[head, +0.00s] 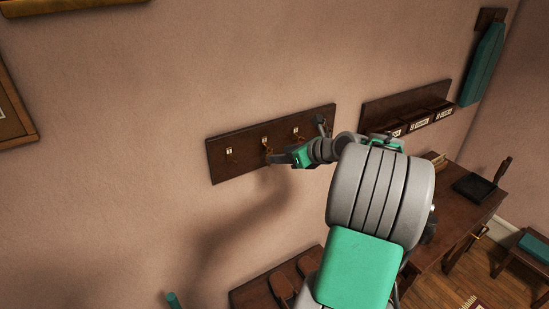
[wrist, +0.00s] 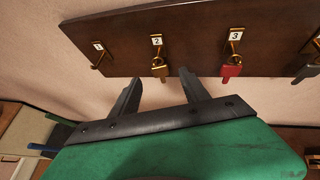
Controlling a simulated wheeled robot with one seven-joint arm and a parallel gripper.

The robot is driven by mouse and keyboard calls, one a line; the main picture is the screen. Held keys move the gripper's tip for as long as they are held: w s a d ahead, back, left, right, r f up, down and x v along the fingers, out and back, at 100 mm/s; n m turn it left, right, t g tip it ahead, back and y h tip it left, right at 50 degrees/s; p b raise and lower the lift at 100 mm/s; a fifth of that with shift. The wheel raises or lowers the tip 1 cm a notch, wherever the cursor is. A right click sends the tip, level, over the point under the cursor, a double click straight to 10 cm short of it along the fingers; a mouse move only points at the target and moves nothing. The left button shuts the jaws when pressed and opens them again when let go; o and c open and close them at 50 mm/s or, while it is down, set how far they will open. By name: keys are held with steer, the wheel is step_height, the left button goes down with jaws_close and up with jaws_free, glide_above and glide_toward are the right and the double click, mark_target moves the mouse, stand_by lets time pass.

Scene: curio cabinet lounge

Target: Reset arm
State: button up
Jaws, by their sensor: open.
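My gripper (wrist: 160,92) is open in the wrist view, with its two dark fingers apart and nothing between them. It points at the wall just below a dark wooden key rack (wrist: 200,20). The rack has brass hooks with number tags. Hook 1 (wrist: 98,58) looks empty. A brass key (wrist: 160,70) hangs on hook 2, a little above and between the fingertips. A red key (wrist: 231,72) hangs on hook 3, right of the fingers. In the head view my arm reaches out to the rack (head: 222,160), and my gripper (head: 272,158) is partly hard to make out there.
A second wall rack with labelled boxes (head: 420,122) is right of my arm. A wooden desk (head: 465,215) with a dark tray (head: 475,187) stands below it. A teal hanging item (head: 483,65) is on the far right wall.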

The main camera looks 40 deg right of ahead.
steer(key=s+d+f+n+g+h, duration=0.1)
steer(key=s+f+n+g, duration=0.1)
steer(key=s+f+n, duration=0.45)
steer(key=s+d+f+n+g, duration=0.2)
steer(key=s+f+n+g, duration=0.15)
steer(key=n, duration=0.65)
steer(key=s+a+f+n+g, duration=0.4)
steer(key=s+f+n, duration=0.3)
steer(key=s, duration=0.4)
steer(key=w+a+r+n+b, duration=0.1)
steer(key=a+r+n, duration=0.2)
steer(key=a, duration=0.6)
steer(key=a+r+n+t+h+b, duration=0.1)
steer(key=a+r+n, duration=0.2)
steer(key=a, duration=0.7)
steer(key=w+a+r+n+t, duration=0.1)
steer(key=a+r+n, duration=0.2)
steer(key=a, duration=0.6)
steer(key=shift+w+a+r+n+h+b, duration=0.15)
steer(key=shift+w+a+n+h+b, duration=0.2)
steer(key=shift+n, duration=0.2)
